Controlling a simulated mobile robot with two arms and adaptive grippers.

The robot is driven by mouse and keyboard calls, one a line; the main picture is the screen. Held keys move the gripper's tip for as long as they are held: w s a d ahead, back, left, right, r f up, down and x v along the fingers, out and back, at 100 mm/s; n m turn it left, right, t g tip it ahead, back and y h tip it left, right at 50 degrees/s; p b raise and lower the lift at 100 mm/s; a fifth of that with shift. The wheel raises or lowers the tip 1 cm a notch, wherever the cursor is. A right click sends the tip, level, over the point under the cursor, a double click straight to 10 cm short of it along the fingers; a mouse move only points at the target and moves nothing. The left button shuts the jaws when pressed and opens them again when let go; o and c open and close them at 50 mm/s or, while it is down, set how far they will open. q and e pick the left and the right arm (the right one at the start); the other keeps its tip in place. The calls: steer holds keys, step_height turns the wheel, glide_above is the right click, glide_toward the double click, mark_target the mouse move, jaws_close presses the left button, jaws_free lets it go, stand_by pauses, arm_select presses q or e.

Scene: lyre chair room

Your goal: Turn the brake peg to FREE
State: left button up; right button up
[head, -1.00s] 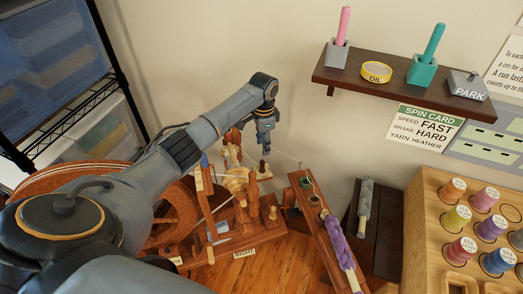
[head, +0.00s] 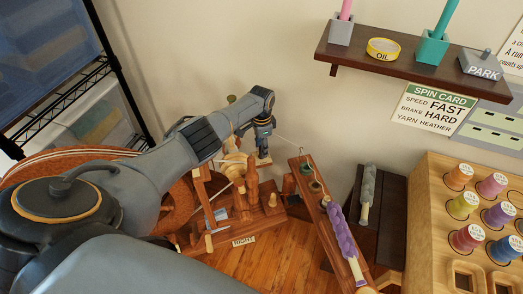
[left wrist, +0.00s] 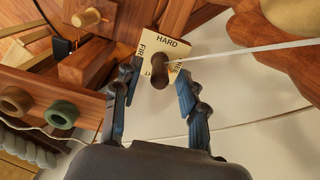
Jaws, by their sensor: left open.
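The brake peg (left wrist: 159,74) is a dark brown round peg on a pale square dial plate (left wrist: 172,47). HARD is readable on the plate and FIRM partly; the other words are partly covered. I cannot tell which word the peg is set to. My left gripper (left wrist: 160,79) is open, with one blue-grey finger on each side of the peg; contact is not clear. In the head view my left gripper (head: 263,133) points down over the spinning wheel's base, and the peg is hidden there. My right gripper is not in view.
A white yarn strand (left wrist: 245,50) runs close by the right finger. A wooden rail with spools (head: 335,225) stands right of the gripper, and a wooden knob (left wrist: 86,18) is near the dial. The wall shelf (head: 400,65) is higher up at right.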

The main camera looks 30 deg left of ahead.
arm_select(q)
steer(key=shift+f, duration=0.35)
jaws_close()
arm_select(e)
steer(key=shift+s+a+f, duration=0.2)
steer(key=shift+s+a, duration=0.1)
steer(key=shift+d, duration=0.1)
arm_select(q)
steer(key=shift+n, duration=0.7)
steer(key=n, duration=0.4)
steer(key=shift+p, duration=0.3)
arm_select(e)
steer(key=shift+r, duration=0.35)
